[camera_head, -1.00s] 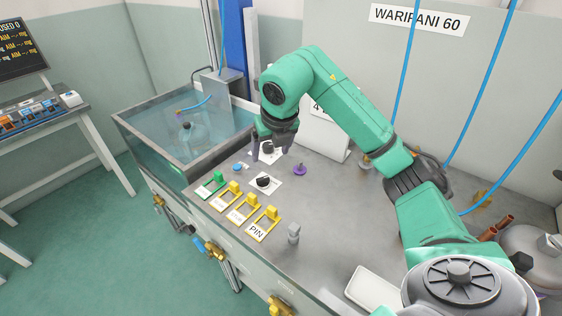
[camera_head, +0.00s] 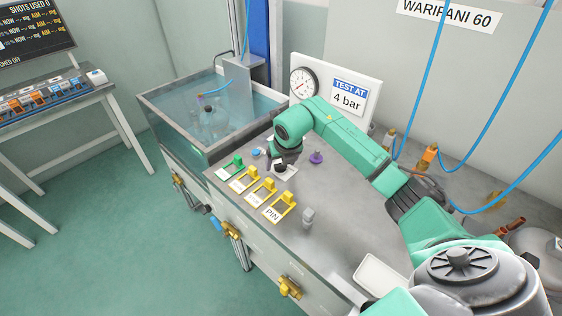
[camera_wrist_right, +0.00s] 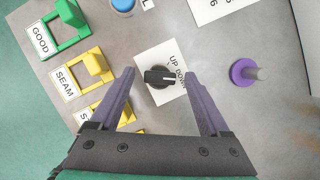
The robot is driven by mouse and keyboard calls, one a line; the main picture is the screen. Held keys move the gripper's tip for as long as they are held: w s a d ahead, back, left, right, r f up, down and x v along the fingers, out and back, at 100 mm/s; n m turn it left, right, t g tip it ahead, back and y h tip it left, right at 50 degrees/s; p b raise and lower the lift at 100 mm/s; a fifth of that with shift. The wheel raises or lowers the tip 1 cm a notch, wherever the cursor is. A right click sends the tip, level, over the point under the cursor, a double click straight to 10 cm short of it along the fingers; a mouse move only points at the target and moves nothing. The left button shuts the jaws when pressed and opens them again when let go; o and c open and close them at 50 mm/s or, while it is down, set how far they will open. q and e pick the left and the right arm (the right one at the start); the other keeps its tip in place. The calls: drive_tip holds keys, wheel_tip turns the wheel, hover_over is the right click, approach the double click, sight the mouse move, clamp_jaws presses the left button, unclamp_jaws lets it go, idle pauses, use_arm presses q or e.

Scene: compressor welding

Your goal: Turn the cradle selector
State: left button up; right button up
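The cradle selector (camera_wrist_right: 160,77) is a black knob on a white plate with the words UP and DOWN, between and just ahead of my right fingertips in the right wrist view. Its pointer lies roughly across the picture, toward the lettering. In the head view the selector (camera_head: 280,167) is partly covered by my gripper. My right gripper (camera_wrist_right: 160,73) is open, with one purple-grey finger on each side of the knob and a gap to each. It also shows in the head view (camera_head: 284,164), above the bench. My left gripper is not in view.
A purple knob (camera_wrist_right: 243,72) stands to the right of the selector, and a blue button (camera_wrist_right: 123,6) lies above it. Green GOOD (camera_wrist_right: 64,24) and yellow SEAM (camera_wrist_right: 84,70) holders stand at left. A water tank (camera_head: 160,104) and gauge board (camera_head: 364,80) stand behind.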

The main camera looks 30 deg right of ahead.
clamp_jaws()
